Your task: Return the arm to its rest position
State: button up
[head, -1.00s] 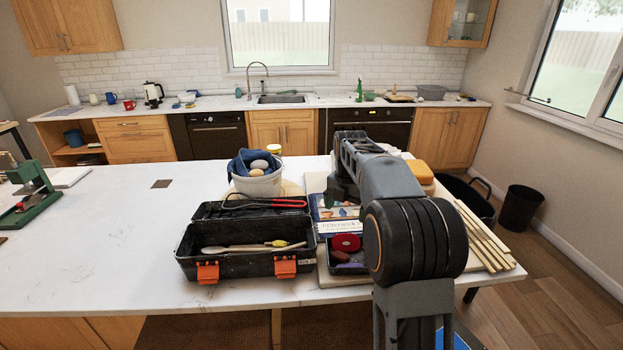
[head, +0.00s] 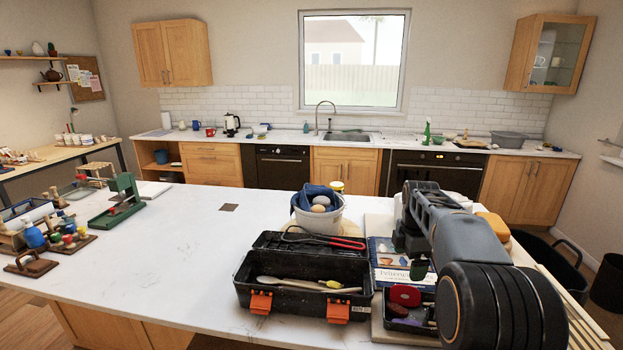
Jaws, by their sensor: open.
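My arm reaches forward over the right part of the white island, folded at its dark round joint in the front. My gripper (head: 418,262) shows only in part, as dark jaws pointing down above the book (head: 392,258). The arm link hides some of it. I see nothing held in it. It hangs to the right of the black toolbox (head: 300,300) and above a small tray (head: 408,312) of round red and dark pieces.
A white bucket (head: 318,218) with a blue cloth stands behind the toolbox. Wooden strips (head: 575,300) lie at the right edge. A green press (head: 118,200) and paint pots (head: 68,240) stand at the left. The island's left-middle (head: 170,255) is clear.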

jog(key=s+a+m+t, duration=0.1)
jog(key=s+a+m, duration=0.2)
jog(key=s+m, duration=0.3)
jog(key=s+a+f+m+t, duration=0.1)
jog(key=s+a+m, duration=0.3)
jog(key=s, duration=0.5)
jog(key=s+a+f+m+t, duration=0.1)
jog(key=s+a+m, duration=0.3)
jog(key=s+m, duration=0.4)
jog(key=shift+f+t, duration=0.15)
jog(key=shift+t, duration=0.45)
